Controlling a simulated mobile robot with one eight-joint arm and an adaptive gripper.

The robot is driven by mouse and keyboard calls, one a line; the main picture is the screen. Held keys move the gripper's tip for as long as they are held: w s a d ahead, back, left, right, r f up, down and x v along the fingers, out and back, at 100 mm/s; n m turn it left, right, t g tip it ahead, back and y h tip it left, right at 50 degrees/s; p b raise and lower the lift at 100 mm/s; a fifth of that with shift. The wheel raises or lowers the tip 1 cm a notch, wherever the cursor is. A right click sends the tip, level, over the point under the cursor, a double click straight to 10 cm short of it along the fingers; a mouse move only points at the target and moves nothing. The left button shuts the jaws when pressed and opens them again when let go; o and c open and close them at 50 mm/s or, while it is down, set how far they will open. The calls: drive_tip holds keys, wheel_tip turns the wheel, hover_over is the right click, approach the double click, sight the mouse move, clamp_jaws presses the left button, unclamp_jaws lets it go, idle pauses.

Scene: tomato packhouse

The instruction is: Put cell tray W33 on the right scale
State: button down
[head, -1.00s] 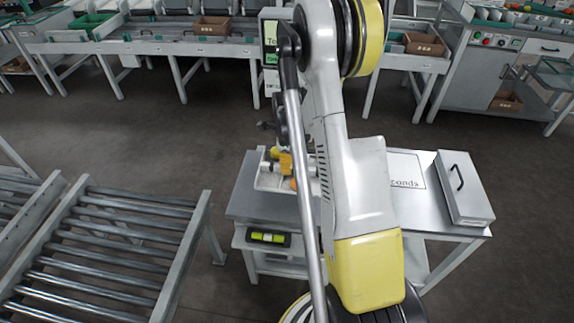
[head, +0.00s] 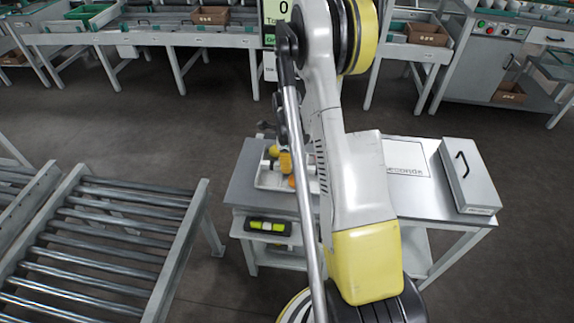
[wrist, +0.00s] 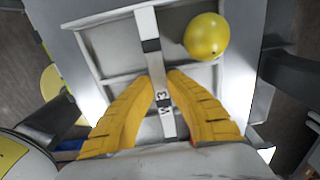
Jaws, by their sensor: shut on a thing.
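Cell tray W33 (wrist: 92,40) is a white divided tray with a pale central strip; the label on the strip is partly hidden and reads "W3". My gripper (wrist: 160,84) has two yellow ribbed fingers shut on that strip from both sides. A yellow tomato (wrist: 206,36) lies in the tray's upper right cell in the wrist view. In the head view the tray (head: 264,181) shows just left of my arm, over the left part of the steel table; my arm hides the rest. I cannot tell whether it touches the table. I cannot make out a right scale.
The steel table (head: 240,190) carries a marked "Seconds" area (head: 408,172) and a grey lidded box (head: 468,178) at right. A yellow-green item (head: 268,226) sits on its lower shelf. A roller conveyor (head: 110,250) stands at left. Benches line the back; dark floor lies between.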

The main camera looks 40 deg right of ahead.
drive_tip(key=shift+f, duration=0.25)
idle(0.3)
drive_tip(key=c, duration=1.4)
unclamp_jaws()
drive_tip(key=c, duration=0.3)
drive_tip(key=shift+c, duration=0.2)
drive_tip(key=shift+r, duration=0.1)
drive_tip(key=shift+r+p, duration=2.1)
drive_tip(key=shift+r, duration=1.4)
